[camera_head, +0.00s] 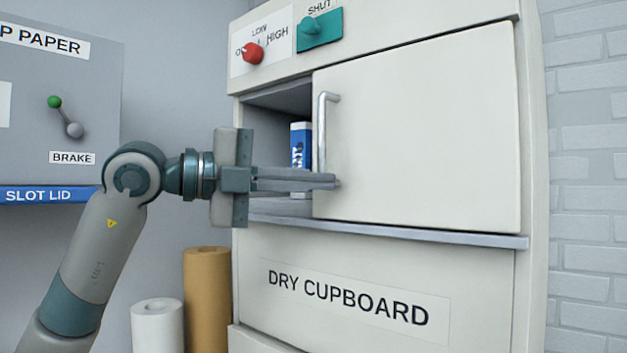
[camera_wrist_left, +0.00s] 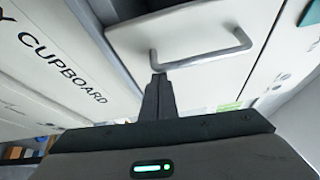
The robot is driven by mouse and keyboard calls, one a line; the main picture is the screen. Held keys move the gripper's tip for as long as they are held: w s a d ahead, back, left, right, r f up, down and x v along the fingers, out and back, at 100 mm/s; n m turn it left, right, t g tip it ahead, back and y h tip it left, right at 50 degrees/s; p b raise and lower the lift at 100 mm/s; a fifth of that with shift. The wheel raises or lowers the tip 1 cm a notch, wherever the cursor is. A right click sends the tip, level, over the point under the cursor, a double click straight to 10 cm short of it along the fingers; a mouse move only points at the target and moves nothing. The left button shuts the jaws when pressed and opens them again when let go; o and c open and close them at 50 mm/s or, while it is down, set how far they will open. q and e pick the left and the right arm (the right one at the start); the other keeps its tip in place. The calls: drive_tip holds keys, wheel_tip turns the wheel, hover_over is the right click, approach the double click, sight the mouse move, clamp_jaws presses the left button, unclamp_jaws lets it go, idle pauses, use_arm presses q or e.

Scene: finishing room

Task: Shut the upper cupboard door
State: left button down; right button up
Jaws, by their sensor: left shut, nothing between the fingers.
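The upper cupboard door (camera_head: 430,135) is a cream panel that stands partly open, with a dark gap along its left side. Its upright metal bar handle (camera_head: 323,135) is near the door's left edge. My left gripper (camera_head: 333,181) is shut and empty, its fingers pointing right across the gap, with the tips at the handle's lower end. In the left wrist view the handle (camera_wrist_left: 205,58) shows just beyond the shut fingertips (camera_wrist_left: 158,78). I cannot tell whether they touch. A blue and white carton (camera_head: 300,145) shows inside the gap, partly hidden by the fingers.
A grey ledge (camera_head: 430,237) runs under the door, above the panel labelled DRY CUPBOARD (camera_head: 345,295). A red knob (camera_head: 252,54) and a teal switch (camera_head: 318,30) sit above. A white roll (camera_head: 157,325) and a brown roll (camera_head: 207,295) stand lower left.

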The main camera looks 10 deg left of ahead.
use_arm(q)
drive_tip(key=shift+w+a, duration=0.1)
drive_tip(key=w+a+p, duration=0.3)
drive_tip(key=w+a, duration=0.3)
drive_tip(key=a, duration=0.5)
drive_tip(key=w+a+p, duration=0.4)
drive_tip(key=w+a, duration=0.3)
drive_tip(key=a, duration=0.5)
drive_tip(key=shift+r, duration=0.15)
use_arm(e)
wheel_tip(320, 180, up, 7)
drive_tip(key=w+a, duration=0.1)
drive_tip(key=a, duration=0.1)
drive_tip(key=shift+w, duration=0.1)
drive_tip(key=shift+d, duration=0.1)
